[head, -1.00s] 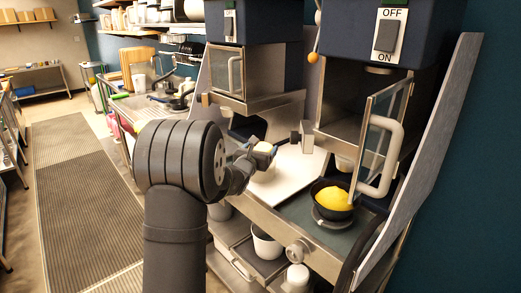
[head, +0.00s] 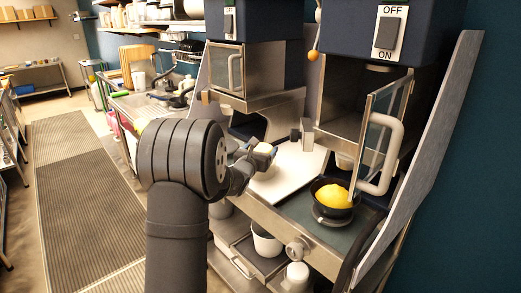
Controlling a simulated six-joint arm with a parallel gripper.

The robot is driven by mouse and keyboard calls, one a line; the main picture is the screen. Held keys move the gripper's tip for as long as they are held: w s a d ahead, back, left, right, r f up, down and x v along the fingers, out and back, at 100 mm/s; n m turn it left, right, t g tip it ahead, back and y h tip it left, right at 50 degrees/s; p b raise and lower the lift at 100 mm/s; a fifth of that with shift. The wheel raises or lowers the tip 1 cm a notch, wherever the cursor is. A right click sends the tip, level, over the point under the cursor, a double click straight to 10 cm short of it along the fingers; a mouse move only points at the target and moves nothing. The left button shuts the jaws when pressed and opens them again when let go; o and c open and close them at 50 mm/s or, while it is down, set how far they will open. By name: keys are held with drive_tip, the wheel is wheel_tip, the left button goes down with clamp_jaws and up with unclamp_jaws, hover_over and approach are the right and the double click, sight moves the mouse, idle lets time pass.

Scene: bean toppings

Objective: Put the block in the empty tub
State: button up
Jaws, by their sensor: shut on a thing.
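My gripper (head: 258,156) is at the middle of the head view, at the end of my dark grey arm, and is shut on a small pale yellow block (head: 265,148). It holds the block above the white board (head: 297,170) of the counter. A white tub (head: 265,246) stands on the lower shelf. I cannot tell for sure which tub is the empty one.
A black bowl (head: 321,205) heaped with yellow stuff stands at the right, below an open glass door with a white handle (head: 380,155). A small metal post (head: 307,134) stands behind the board. Two machines rise behind the counter.

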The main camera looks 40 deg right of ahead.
drive_tip(key=shift+f, duration=0.15)
idle(0.4)
drive_tip(key=o, duration=1.2)
drive_tip(key=v, duration=1.7)
drive_tip(key=shift+a, duration=0.2)
drive_tip(key=x, duration=1.7)
drive_tip(key=shift+d, duration=0.2)
